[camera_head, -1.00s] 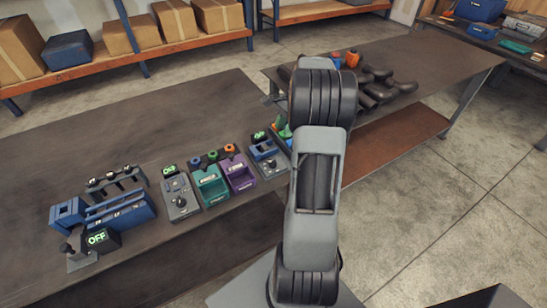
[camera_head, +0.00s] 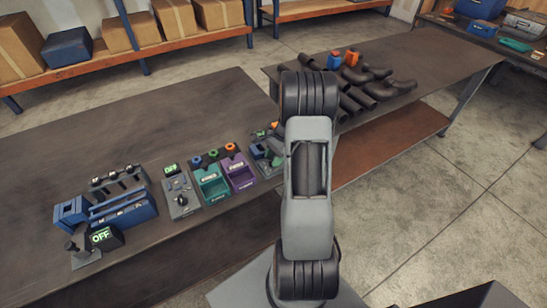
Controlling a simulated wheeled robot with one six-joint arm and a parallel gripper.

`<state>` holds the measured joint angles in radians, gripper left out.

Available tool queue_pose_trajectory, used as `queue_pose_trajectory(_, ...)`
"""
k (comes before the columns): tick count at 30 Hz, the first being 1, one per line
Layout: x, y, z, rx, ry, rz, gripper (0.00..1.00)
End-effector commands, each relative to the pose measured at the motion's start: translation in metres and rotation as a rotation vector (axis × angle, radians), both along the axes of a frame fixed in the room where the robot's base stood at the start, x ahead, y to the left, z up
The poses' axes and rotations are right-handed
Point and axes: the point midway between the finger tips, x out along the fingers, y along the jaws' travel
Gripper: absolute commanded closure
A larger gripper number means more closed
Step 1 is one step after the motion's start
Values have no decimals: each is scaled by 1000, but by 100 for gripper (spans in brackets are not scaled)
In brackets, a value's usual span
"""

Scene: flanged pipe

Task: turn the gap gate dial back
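I cannot tell for sure which dial is the gap gate dial. A grey panel with a dark knob (camera_head: 182,201) and a green-lit display (camera_head: 171,169) stands left of the green bin. Another small station (camera_head: 272,166) stands right of the purple bin, beside my arm, and its details are too small to read. Dark parts now cover its display; they may be my gripper, but I cannot make out fingers. My arm hides the area behind it.
A blue fixture (camera_head: 124,211) with a lit OFF box (camera_head: 102,237) stands at the left. A green bin (camera_head: 212,183) and a purple bin (camera_head: 238,174) sit mid-row. Dark pipes (camera_head: 362,95) lie on the far table. The table behind the row is clear.

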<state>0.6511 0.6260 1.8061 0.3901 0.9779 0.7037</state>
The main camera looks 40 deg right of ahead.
Motion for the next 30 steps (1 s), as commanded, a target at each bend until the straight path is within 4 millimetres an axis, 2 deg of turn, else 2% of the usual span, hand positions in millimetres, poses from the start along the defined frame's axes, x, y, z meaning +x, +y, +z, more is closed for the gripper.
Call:
queue_pose_trajectory(10,0,1,-2,-1,0,0,62)
queue_pose_trajectory(22,0,1,-2,0,0,0,100)
queue_pose_trajectory(30,0,1,-3,0,2,9,100)
